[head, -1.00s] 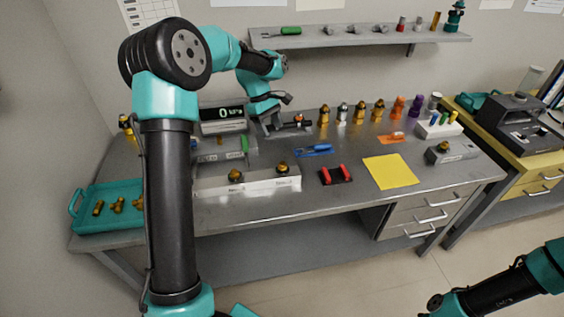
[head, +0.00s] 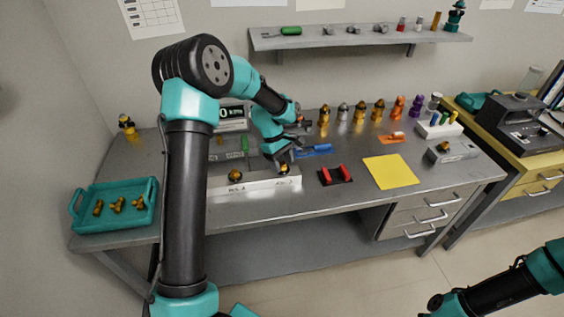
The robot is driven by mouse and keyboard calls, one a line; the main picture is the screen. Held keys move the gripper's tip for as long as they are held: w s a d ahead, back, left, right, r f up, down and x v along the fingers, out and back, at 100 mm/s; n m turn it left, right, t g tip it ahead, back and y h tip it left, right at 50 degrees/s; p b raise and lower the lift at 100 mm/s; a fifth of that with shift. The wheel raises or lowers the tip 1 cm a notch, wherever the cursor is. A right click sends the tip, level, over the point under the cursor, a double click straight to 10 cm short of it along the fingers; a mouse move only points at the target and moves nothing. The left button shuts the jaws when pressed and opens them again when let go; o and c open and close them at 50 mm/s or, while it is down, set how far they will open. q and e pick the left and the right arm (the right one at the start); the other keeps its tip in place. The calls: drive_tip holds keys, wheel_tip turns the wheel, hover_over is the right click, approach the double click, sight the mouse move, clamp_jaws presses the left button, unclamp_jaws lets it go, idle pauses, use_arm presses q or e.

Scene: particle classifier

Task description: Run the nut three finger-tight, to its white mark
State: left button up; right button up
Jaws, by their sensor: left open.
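A pale block (head: 258,185) lies along the front left of the bench, with small dark labels too small to read surely. One brass fitting (head: 235,176) stands on it in the open. A second brass fitting (head: 284,169) stands at its right end, partly covered by my left gripper (head: 282,163). My left gripper is open and points down at this second fitting; I cannot tell whether it touches. Nut three and its white mark cannot be made out at this size. My left arm covers the block's left end. Part of my right arm shows at lower right, without its gripper.
A teal tray (head: 108,222) with brass fittings is at the left. A gauge display (head: 232,117) stands behind my arm. A blue tool (head: 315,150), a red-and-black holder (head: 336,175) and a yellow sheet (head: 391,172) lie to the right. Several fittings line the back.

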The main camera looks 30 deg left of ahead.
use_arm(q)
drive_tip(key=shift+c, duration=0.3)
drive_tip(key=c, duration=0.9)
drive_tip(key=shift+o, duration=0.2)
